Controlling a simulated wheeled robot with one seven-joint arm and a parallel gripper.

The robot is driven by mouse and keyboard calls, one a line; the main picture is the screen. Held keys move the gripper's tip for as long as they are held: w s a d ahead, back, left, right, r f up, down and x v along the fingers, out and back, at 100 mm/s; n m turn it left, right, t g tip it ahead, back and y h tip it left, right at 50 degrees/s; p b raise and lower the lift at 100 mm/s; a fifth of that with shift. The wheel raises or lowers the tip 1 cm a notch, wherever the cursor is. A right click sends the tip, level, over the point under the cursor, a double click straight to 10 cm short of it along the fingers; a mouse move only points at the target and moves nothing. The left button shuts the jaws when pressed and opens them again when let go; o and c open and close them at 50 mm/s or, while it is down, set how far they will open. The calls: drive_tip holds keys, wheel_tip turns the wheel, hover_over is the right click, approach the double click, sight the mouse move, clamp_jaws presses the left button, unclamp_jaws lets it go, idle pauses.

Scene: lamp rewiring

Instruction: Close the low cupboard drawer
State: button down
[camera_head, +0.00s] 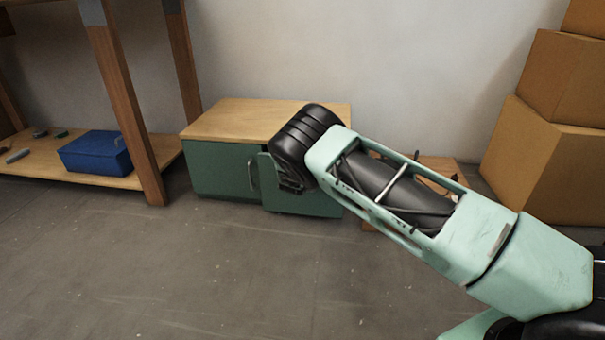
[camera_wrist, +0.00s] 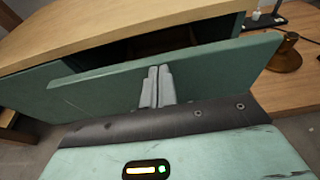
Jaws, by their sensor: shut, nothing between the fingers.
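The low cupboard (camera_head: 255,122) has a pale wooden top and green fronts, and stands against the wall. Its right-hand drawer front (camera_head: 300,202) shows below my gripper, partly hidden by it. In the wrist view the green drawer front (camera_wrist: 225,65) stands out from the cupboard, with a dark gap behind its upper edge under the wooden top (camera_wrist: 120,25). My gripper (camera_head: 290,188) is in front of this drawer. Its two grey fingers, in the wrist view (camera_wrist: 158,70), are together and empty against the view of the front's outer face. I cannot tell whether they touch it.
A wooden workbench (camera_head: 125,95) with a blue box (camera_head: 96,152) on its low shelf stands left. Cardboard boxes (camera_head: 545,125) are stacked right. A brownish metal object (camera_wrist: 286,58) sits on a wooden surface right of the drawer. The floor in front is clear.

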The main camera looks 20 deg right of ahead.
drive_tip(key=shift+w+d+b, duration=0.15)
drive_tip(key=shift+w+d, duration=0.2)
drive_tip(key=shift+w, duration=0.25)
drive_tip(key=shift+w+d+b, duration=0.15)
drive_tip(key=shift+w+d, duration=0.2)
drive_tip(key=shift+w, duration=0.2)
drive_tip(key=shift+a, duration=0.1)
